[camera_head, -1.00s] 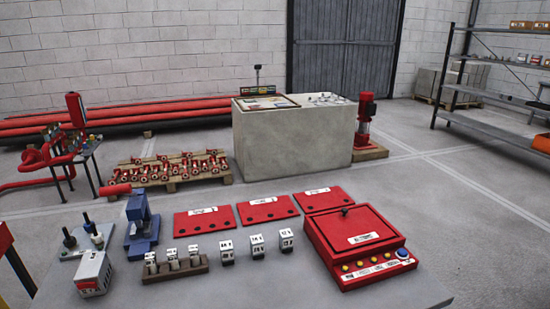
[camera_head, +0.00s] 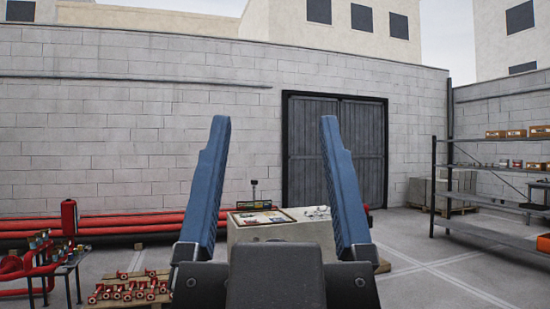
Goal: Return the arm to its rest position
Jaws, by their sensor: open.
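My gripper (camera_head: 275,130) stands upright in the middle of the view, close to the camera. Its two blue fingers are spread wide apart and point up.
A wooden pallet with red pipe fittings (camera_head: 128,291) lies at the lower left. Red pipes (camera_head: 140,226) run along the wall. A metal shelf (camera_head: 490,185) with boxes stands at the right. Open floor (camera_head: 440,262) shows between the block and shelf.

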